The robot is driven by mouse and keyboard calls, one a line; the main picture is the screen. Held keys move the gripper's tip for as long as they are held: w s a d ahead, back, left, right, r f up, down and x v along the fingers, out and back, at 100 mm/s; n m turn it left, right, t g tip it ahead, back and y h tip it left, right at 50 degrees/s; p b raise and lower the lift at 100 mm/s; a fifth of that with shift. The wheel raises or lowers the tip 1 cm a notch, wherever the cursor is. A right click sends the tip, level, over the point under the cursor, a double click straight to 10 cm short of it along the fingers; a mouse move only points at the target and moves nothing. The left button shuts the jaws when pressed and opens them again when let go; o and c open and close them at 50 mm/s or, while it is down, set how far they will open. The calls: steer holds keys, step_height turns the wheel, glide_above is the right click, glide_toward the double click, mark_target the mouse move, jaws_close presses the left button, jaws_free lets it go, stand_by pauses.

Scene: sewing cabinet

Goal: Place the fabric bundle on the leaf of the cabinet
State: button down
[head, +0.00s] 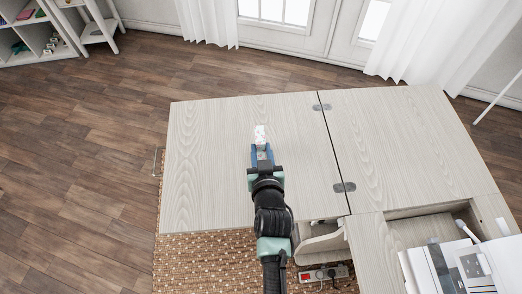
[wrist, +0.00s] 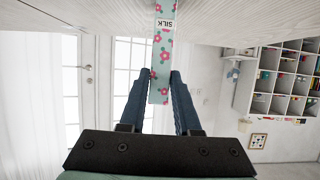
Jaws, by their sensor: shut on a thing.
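The fabric bundle (wrist: 161,50) is a flat strip with a teal and pink floral pattern and a white SILK label. My gripper (wrist: 161,75) is shut on it, with one blue finger on each side. In the head view, the bundle (head: 260,132) looks pale and sticks out past the tips of my gripper (head: 262,154). Both are over the light wood leaf (head: 205,150), the hinged left panel of the cabinet (head: 400,140). In the wrist view, the bundle's far end overlaps the wood surface. I cannot tell whether it touches.
The leaf is bare around my gripper. An open recess (head: 425,225) and a white machine (head: 465,265) are at the right. A power strip (head: 322,274) lies below a curved bracket (head: 322,240). A woven rug (head: 200,260) shows in front of the leaf.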

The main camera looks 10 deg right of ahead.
steer(key=shift+f, duration=0.2)
steer(key=c, duration=0.6)
jaws_free()
steer(key=shift+r, duration=0.1)
steer(key=shift+s+r, duration=0.1)
steer(key=shift+s, duration=0.05)
steer(key=p+v, duration=0.1)
steer(key=v, duration=1)
steer(key=shift+s+r, duration=0.1)
steer(key=shift+s, duration=0.2)
